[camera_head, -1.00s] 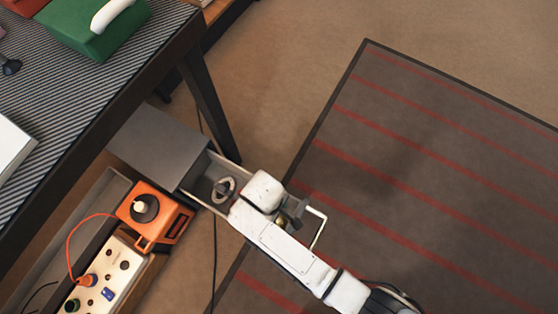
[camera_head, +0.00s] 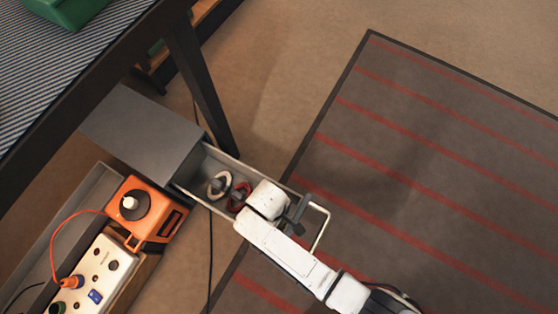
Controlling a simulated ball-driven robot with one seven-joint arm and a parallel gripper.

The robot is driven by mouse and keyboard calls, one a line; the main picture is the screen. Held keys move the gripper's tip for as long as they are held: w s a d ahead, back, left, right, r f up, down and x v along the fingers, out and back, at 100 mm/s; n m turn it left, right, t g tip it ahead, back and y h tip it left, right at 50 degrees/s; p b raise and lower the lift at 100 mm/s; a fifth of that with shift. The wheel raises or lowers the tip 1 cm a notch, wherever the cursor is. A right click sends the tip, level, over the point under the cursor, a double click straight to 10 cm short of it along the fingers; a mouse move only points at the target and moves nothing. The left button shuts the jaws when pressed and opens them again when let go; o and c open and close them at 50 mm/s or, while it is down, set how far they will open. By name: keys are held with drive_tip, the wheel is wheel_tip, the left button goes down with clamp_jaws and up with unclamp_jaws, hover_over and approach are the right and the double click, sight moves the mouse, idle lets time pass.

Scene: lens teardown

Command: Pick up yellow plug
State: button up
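I cannot make out a yellow plug in the head view. My arm reaches from the bottom edge to an open drawer (camera_head: 224,158) that is pulled out under the table. My gripper (camera_head: 298,214) shows as a dark grey part over the drawer's front end, beside the drawer handle. Its fingertips are not clear, so I cannot tell whether it is open or holds something. My white wrist hides part of the drawer's inside. A pale ring (camera_head: 219,185) and a red ring-shaped thing (camera_head: 239,197) lie in the drawer.
An orange device (camera_head: 150,214) with a dark knob stands left of the drawer. Its orange cord runs to an orange plug (camera_head: 73,282) on a white socket panel (camera_head: 104,270). A table leg (camera_head: 201,90) rises behind the drawer. A striped mat (camera_head: 430,170) lies clear to the right.

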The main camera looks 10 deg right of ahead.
clamp_jaws()
idle(0.5)
drive_tip(key=shift+r, duration=0.15)
